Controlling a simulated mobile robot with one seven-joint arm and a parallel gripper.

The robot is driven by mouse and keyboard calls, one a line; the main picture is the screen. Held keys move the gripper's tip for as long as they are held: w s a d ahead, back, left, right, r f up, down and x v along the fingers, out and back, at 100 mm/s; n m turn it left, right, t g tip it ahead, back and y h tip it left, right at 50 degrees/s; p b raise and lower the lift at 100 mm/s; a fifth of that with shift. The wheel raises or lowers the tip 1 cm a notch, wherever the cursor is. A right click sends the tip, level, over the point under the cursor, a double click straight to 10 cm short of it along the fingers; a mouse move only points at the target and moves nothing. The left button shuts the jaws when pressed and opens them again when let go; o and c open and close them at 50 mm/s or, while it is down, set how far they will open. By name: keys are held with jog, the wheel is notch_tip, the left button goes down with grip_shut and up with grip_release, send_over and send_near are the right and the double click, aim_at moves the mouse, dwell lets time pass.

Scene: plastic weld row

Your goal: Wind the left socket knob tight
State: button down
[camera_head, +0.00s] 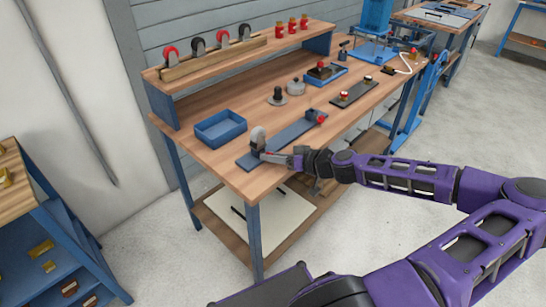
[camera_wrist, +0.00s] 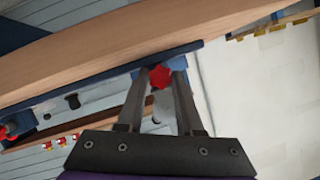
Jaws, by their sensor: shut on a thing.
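The left socket knob (camera_wrist: 160,76) is red and lobed; in the wrist view it sits between the two fingers of my gripper (camera_wrist: 163,86), which is shut on it. In the head view my gripper (camera_head: 272,157) reaches the near left end of a long blue plate (camera_head: 289,134) on the bench, and the left knob is hidden there. A caster with a grey wheel (camera_head: 258,136) stands upright at that end, just beyond my fingertips. How tight the knob is cannot be seen.
Another red knob (camera_head: 321,118) is at the plate's right end. A blue tray (camera_head: 220,129) lies to the left. A black plate (camera_head: 353,93) with small red-topped parts lies further right.

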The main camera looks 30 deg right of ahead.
dwell(0.4)
jog(key=c, duration=0.5)
grip_release()
jog(key=shift+c, duration=0.2)
jog(key=p+v, duration=0.1)
jog(key=v, duration=1.6)
jog(key=shift+s+d, duration=0.2)
jog(key=shift+f+p, duration=0.1)
jog(key=shift+p, duration=0.2)
